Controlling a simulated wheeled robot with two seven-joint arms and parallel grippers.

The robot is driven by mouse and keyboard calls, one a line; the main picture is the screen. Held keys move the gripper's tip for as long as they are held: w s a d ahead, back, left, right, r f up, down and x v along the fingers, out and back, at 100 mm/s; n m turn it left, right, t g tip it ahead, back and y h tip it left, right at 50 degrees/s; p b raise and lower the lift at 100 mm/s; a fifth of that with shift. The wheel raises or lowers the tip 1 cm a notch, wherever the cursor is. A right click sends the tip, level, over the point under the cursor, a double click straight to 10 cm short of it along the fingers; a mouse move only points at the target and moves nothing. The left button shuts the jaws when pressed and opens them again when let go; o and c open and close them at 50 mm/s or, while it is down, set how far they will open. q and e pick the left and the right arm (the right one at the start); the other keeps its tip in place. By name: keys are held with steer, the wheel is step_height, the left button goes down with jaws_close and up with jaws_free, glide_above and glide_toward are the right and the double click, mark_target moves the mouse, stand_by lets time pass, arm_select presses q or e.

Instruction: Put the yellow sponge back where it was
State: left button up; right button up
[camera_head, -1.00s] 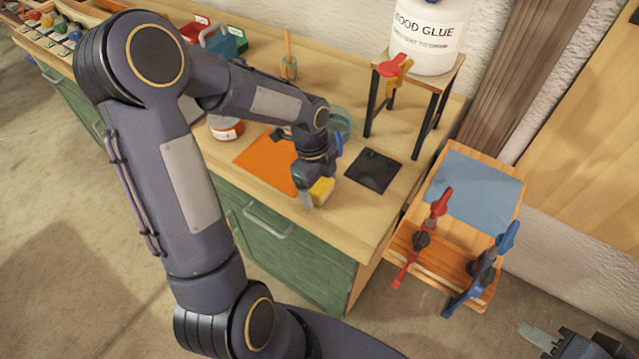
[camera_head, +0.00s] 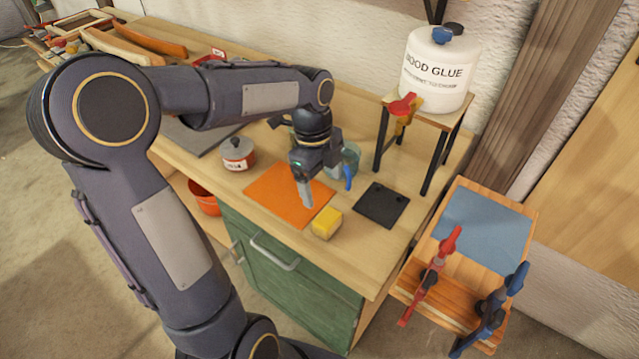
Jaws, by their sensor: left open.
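The yellow sponge (camera_head: 326,223) lies on the light wooden bench top (camera_head: 360,250), near its front edge. It is beside the right corner of the orange mat (camera_head: 285,197) and left of the black square mat (camera_head: 381,205). My left gripper (camera_head: 318,191) is open and empty, pointing down above and behind the sponge, apart from it. One grey finger shows clearly; the other is hard to make out. My right gripper is out of view.
A labelled jar (camera_head: 238,153) stands left of the orange mat, and a teal glass jar (camera_head: 351,159) is behind my left gripper. A small stand (camera_head: 431,143) carries the wood glue bottle (camera_head: 438,75). A lower wooden table with clamps (camera_head: 428,275) is at right.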

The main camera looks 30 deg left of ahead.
arm_select(q)
steer(key=s+d+r+n+t+h, duration=0.1)
steer(key=s+d+n+t, duration=0.2)
steer(key=s+n, duration=0.5)
steer(key=s+d+r+n+t+h, duration=0.1)
steer(key=s+d+n+t, duration=0.1)
steer(key=s+n, duration=0.7)
steer(key=d+n, duration=0.1)
steer(key=n, duration=0.2)
steer(key=shift+n+t, duration=0.3)
steer(key=shift+t, duration=0.1)
steer(key=shift+r, duration=0.15)
